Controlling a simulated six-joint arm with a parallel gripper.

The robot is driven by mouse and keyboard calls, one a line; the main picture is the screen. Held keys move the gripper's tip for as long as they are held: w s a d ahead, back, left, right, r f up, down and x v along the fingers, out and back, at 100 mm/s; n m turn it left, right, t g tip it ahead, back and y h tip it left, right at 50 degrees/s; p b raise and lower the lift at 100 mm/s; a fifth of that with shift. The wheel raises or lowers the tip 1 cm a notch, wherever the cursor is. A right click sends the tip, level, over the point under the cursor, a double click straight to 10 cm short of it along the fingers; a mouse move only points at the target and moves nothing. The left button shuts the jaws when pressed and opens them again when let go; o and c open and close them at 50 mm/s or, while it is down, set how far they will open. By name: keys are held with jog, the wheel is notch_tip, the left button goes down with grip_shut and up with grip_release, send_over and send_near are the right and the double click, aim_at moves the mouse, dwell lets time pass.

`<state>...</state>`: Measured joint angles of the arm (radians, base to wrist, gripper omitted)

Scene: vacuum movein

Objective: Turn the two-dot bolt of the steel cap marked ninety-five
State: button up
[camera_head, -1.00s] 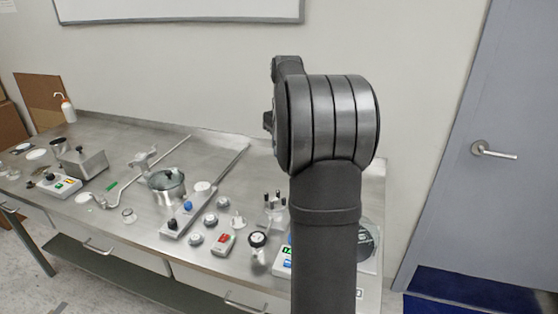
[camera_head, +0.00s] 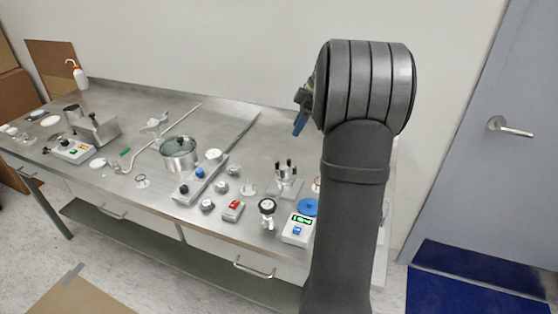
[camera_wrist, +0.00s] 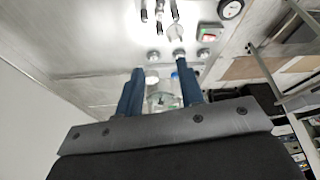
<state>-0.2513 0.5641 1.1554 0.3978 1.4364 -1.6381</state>
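Several small round steel caps (camera_head: 207,205) sit in a row on the bench, between the long flat rail and the red-topped box. Another cap (camera_head: 221,187) lies behind the first, with a third (camera_head: 233,170) farther back. Similar round pieces (camera_wrist: 178,54) show in the wrist view beyond the fingertips. Marks and bolt dots are too small to read, so I cannot tell which cap is ninety-five. My gripper (camera_wrist: 158,76) is open, its two blue fingers apart and nothing held. In the head view its blue fingers (camera_head: 300,122) hang above the bench's back part, partly behind my arm.
A steel pot with a glass lid (camera_head: 179,153) stands left of the rail (camera_head: 187,196). A red-topped box (camera_head: 233,211), a dial gauge (camera_head: 267,207), a multi-post stand (camera_head: 286,178) and a scale (camera_head: 298,230) stand to the right. The back of the bench is clear.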

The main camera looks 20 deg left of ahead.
aim_at(278, 162)
jog(key=x, duration=1.5)
jog(key=shift+f, duration=0.1)
jog(key=shift+c, duration=0.4)
grip_shut()
